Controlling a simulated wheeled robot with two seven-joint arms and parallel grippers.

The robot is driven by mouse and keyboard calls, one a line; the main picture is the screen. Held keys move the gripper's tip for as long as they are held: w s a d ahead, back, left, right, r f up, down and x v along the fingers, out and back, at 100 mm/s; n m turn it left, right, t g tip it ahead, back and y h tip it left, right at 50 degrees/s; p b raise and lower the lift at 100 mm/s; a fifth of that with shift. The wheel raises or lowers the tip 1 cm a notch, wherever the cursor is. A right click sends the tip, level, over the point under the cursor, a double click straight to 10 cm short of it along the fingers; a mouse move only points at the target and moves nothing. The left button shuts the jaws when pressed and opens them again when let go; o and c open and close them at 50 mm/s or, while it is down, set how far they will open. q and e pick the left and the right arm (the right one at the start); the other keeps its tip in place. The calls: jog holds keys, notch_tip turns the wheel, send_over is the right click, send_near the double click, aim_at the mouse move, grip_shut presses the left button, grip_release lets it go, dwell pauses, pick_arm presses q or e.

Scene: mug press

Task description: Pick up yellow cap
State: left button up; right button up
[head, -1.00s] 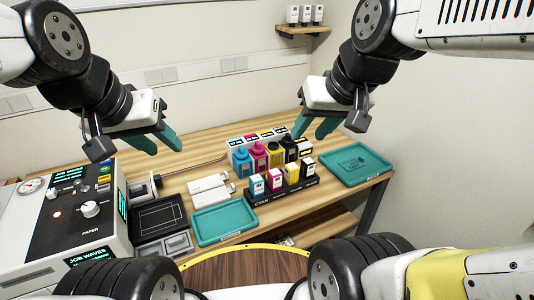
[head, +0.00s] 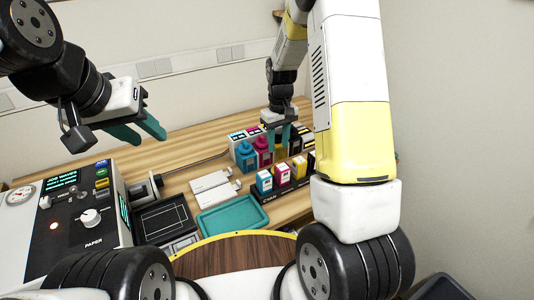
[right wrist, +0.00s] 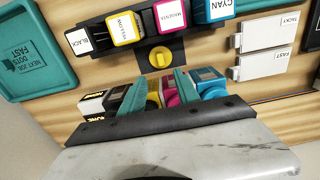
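The yellow cap (right wrist: 160,57) shows in the right wrist view as a round yellow piece over a dark square patch, beside the row of cartridges. My right gripper (right wrist: 159,76) is open, its two teal fingers on either side of a yellow bottle (right wrist: 153,97), with the cap just beyond the fingertips. I cannot tell whether the fingers touch anything. In the head view my right gripper (head: 278,145) is over the back row of bottles, and its fingers hide most of the yellow bottle. My left gripper (head: 151,139) is open and empty above the left part of the table.
Cyan (head: 245,153) and magenta (head: 262,150) bottles stand close by the right gripper. A black rack (head: 262,196) with cartridges stands in front. A teal tray (head: 231,217) and white boxes (head: 212,187) lie to the left. Another teal tray (right wrist: 35,50) shows in the right wrist view.

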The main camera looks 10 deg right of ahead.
jog(key=f, duration=0.8)
jog(key=shift+s+a+f, duration=0.1)
jog(key=shift+s+a, duration=0.05)
jog(key=shift+s, duration=0.1)
grip_shut()
